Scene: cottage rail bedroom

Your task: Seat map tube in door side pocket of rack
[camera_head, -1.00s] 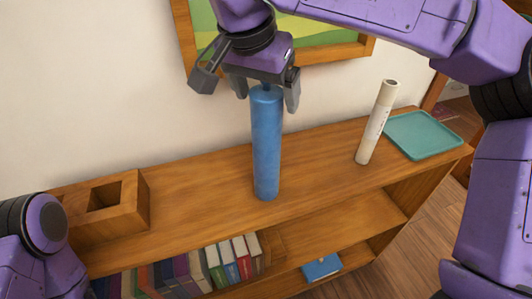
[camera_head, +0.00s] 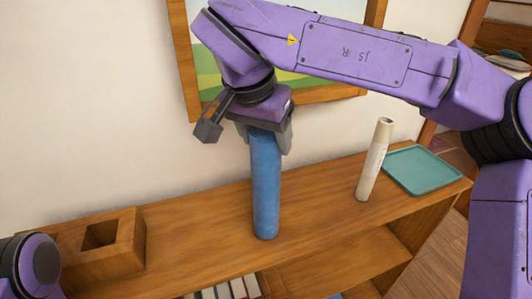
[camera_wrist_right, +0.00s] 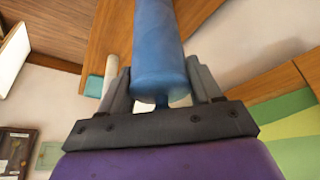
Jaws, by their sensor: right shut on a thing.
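A blue tube (camera_head: 266,195) stands upright on the wooden shelf top. My right gripper (camera_head: 267,138) comes down from above and is shut on its upper end. In the right wrist view the tube (camera_wrist_right: 158,50) sits between the fingers, with a thin stub at its near end. A cream tube (camera_head: 374,162) with a pale label stands to the right, clear of the gripper. A wooden rack (camera_head: 126,241) with a square pocket is at the left; its left part is hidden by my left arm. My left gripper is out of view.
A teal tray (camera_head: 424,171) lies at the right end of the shelf top (camera_head: 210,222). Books (camera_head: 225,288) stand on the shelf below. A framed picture (camera_head: 190,70) hangs on the wall behind the right arm. The shelf top between rack and blue tube is clear.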

